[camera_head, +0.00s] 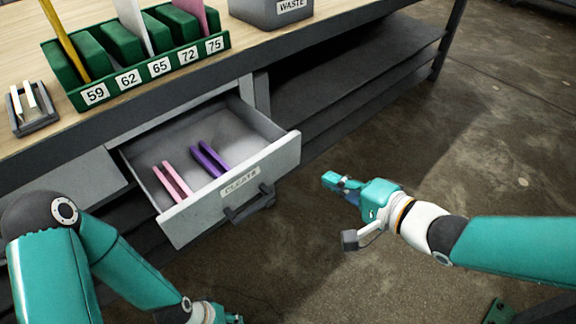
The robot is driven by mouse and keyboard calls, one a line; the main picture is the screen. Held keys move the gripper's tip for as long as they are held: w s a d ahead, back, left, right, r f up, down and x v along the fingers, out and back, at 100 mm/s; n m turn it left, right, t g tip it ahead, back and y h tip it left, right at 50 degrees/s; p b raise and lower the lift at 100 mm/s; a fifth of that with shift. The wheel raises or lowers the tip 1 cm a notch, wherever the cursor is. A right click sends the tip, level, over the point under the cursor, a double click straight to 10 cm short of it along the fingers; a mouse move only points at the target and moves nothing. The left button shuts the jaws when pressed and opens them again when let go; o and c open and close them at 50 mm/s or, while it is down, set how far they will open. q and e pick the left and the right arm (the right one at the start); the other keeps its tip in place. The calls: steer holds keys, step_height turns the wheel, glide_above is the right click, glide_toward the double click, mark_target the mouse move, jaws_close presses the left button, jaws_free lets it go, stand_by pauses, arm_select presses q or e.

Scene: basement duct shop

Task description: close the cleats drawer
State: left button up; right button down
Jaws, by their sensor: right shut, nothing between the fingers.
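The cleats drawer (283,157) is pulled out from under the workbench. Its front carries a CLEATS label (240,182) and a dark handle (248,203). Two pink strips (173,181) and two purple strips (209,159) lie inside it. My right gripper (328,180) is shut and empty, to the right of the drawer front and apart from it. My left gripper (232,318) is at the bottom edge, below the drawer front and mostly cut off, so its fingers cannot be judged.
A green numbered rack (150,72) with upright sheets stands on the bench (258,48). A grey WASTE bin (262,10) and a small tray (34,124) are also there. A closed drawer (60,185) is left of the open one.

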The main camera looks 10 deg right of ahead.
steer(key=b, duration=0.2)
glide_toward(279, 150)
step_height(279, 150, down, 2)
steer(key=w+a, duration=0.1)
steer(key=x, duration=0.2)
steer(key=r+x, duration=0.1)
steer(key=x, duration=0.1)
steer(key=shift+w+a+b, duration=0.1)
steer(key=shift+w+b, duration=0.1)
steer(key=shift+b, duration=0.2)
steer(key=shift+w+a, duration=0.25)
steer(key=shift+w, duration=0.15)
